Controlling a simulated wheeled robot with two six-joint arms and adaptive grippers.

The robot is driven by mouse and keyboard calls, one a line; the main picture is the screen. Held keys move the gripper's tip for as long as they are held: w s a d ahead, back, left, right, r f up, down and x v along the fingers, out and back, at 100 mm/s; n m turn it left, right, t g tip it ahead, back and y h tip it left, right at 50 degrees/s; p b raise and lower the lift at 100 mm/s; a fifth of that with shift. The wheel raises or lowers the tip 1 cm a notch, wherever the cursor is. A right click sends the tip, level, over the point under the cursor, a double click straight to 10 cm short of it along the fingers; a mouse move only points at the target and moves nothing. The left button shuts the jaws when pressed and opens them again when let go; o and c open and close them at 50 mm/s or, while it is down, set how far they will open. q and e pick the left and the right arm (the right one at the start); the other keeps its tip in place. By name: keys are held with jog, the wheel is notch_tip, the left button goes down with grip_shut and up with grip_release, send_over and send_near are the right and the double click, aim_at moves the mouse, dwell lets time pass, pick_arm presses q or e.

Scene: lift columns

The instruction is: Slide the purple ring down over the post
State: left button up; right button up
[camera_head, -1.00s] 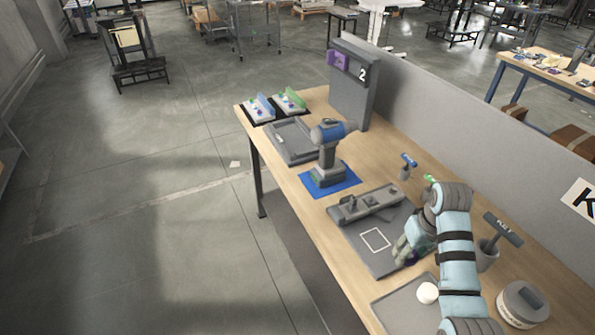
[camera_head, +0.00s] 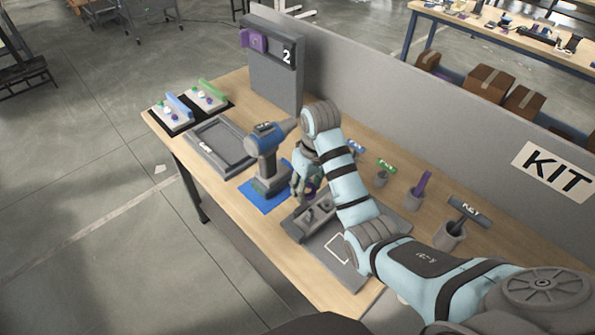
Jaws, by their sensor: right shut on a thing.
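My right gripper (camera_head: 304,190) hangs, fingers down, over the far end of the grey fixture block (camera_head: 318,215) on the dark grey tray. It is shut on a small purple thing, seemingly the purple ring (camera_head: 310,187), which shows only in part at the fingers. The post cannot be made out clearly; the gripper and my arm hide part of the block. I cannot tell whether the ring is around a post or above it. My left gripper is not in view.
A blue and grey power drill (camera_head: 265,152) stands on a blue mat (camera_head: 258,199) just left of the gripper. A grey tray (camera_head: 220,150) lies beyond it. Cups with tools, including a KEY tool (camera_head: 467,211), stand at the right. A grey partition (camera_head: 400,110) runs behind.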

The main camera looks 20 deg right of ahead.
aim_at(311, 211)
jog(key=shift+s+f, duration=0.4)
jog(key=shift+s, duration=0.05)
jog(key=shift+t, duration=0.3)
jog(key=s, duration=0.1)
jog(key=s+f, duration=0.1)
jog(key=s, duration=0.2)
jog(key=shift+a+f, duration=0.1)
jog(key=shift+f, duration=0.15)
jog(key=shift+w+f+b, duration=0.3)
jog(key=shift+w+f, duration=0.45)
jog(key=shift+f, duration=0.05)
jog(key=shift+c, duration=0.5)
jog(key=shift+w+f, duration=0.3)
jog(key=shift+w, duration=0.4)
jog(key=shift+c, duration=0.6)
jog(key=shift+s+r, duration=0.1)
jog(key=shift+s, duration=0.5)
jog(key=shift+f+p, duration=0.3)
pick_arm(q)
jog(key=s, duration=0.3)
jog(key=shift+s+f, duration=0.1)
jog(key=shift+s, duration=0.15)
pick_arm(e)
jog(key=shift+w+f, duration=0.15)
